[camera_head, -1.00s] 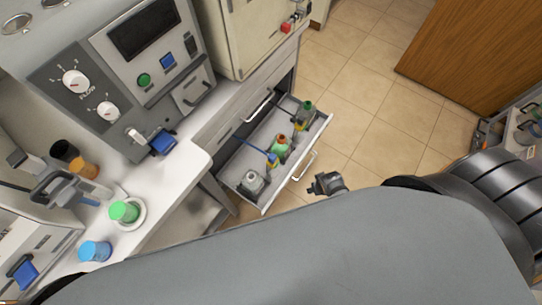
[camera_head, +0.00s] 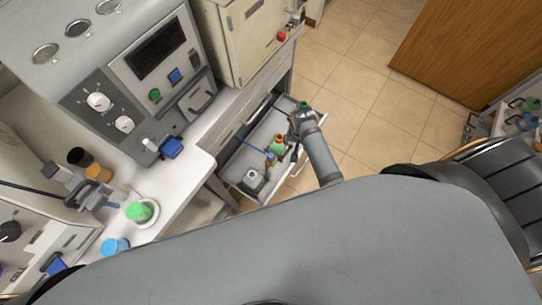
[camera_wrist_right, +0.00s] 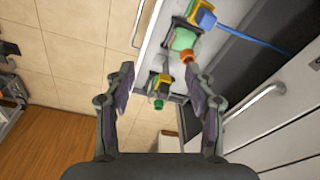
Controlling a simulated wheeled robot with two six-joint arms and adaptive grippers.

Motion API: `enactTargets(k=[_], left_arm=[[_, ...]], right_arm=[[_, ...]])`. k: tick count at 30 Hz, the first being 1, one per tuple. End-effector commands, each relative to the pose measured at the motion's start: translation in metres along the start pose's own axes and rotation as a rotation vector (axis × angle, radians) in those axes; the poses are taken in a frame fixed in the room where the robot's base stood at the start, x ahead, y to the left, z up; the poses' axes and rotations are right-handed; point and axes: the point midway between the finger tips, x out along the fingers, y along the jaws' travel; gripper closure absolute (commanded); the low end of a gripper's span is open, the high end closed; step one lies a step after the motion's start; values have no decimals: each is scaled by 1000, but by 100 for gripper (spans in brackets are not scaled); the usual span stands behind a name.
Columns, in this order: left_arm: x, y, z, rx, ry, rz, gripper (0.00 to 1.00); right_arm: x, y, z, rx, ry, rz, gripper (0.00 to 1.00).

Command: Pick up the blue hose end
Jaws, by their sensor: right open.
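The blue hose end (camera_wrist_right: 205,18) shows at the top of the right wrist view, by a yellow part, with a thin blue hose (camera_wrist_right: 255,42) running right from it. In the head view a small blue piece (camera_head: 271,158) lies in the open drawer, beside a green bottle with an orange top (camera_head: 279,143). That bottle (camera_wrist_right: 184,42) also shows in the wrist view, between the hose end and my fingers. My right gripper (camera_wrist_right: 160,68) is open and empty, above the drawer; it shows small in the head view (camera_head: 296,152). My left gripper is not in view.
The open drawer (camera_head: 312,148) also holds a grey bottle (camera_head: 252,180) and a yellow-banded bottle with a green cap (camera_wrist_right: 159,90). A white counter (camera_head: 180,185) with jars and instruments stands left. Tiled floor is free right of the drawer.

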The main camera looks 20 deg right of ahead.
Motion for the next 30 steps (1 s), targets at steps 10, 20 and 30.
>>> enactTargets(k=[10, 20, 30], left_arm=[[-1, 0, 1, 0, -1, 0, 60], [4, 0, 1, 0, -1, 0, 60], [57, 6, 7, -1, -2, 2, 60]], right_arm=[[60, -80, 11, 292, -116, 33, 45], [73, -94, 19, 345, -136, 48, 45], [123, -93, 26, 343, -136, 48, 45]])
